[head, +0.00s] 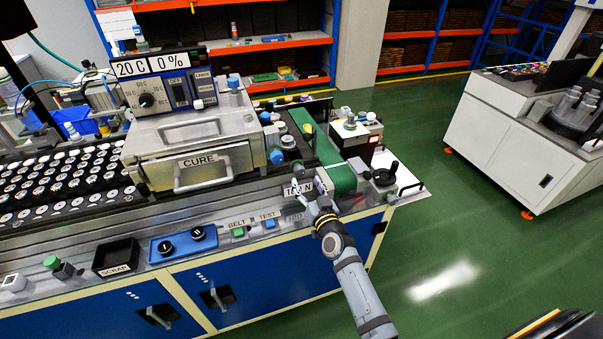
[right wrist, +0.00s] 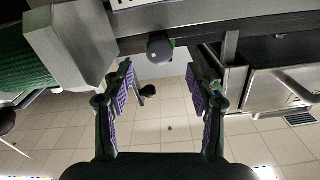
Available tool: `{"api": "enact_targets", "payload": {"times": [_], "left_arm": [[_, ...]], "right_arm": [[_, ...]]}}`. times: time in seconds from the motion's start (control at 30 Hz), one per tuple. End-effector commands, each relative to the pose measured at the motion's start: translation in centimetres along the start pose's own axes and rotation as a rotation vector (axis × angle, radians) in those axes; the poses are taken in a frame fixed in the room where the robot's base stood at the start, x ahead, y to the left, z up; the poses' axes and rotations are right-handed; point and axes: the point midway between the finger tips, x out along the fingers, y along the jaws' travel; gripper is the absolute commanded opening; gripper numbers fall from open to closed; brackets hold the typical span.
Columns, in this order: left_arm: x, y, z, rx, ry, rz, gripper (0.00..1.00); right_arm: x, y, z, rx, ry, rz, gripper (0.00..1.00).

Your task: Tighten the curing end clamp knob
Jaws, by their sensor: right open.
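A dark round knob (right wrist: 159,47) with a small pale mark shows in the right wrist view, under a grey metal bar and beyond my fingertips. It looks like the clamp knob, but I cannot be sure; in the head view it is not clearly visible. My left gripper is not in view.
The CURE box (head: 205,130) stands left of my right gripper. A green belt (head: 338,178) is just right of it, with a black hand crank (head: 385,175) beyond. A blue knob panel (head: 183,244) and a SCRAP bin (head: 116,256) sit front left. Open green floor lies right.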

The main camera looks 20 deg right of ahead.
Motion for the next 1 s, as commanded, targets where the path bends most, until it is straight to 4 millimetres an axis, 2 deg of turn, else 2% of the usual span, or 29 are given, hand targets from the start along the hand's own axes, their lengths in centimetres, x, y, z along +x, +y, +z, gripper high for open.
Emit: {"api": "enact_targets", "payload": {"times": [0.1, 0.3, 0.63, 1.0], "left_arm": [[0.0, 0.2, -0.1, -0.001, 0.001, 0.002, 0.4], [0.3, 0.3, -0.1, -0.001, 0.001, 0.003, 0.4], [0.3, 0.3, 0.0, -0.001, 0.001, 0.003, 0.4], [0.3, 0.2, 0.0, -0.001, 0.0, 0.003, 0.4]], "right_arm": [[2.5, 0.0, -0.1, 0.0, 0.001, 0.0, 0.58], [5.0, 0.0, 0.1, 0.0, 0.0, 0.0, 0.58], [5.5, 0.0, 0.1, 0.0, -0.001, 0.0, 0.58], [5.5, 0.0, 0.1, 0.0, -0.002, 0.0, 0.07]]}}
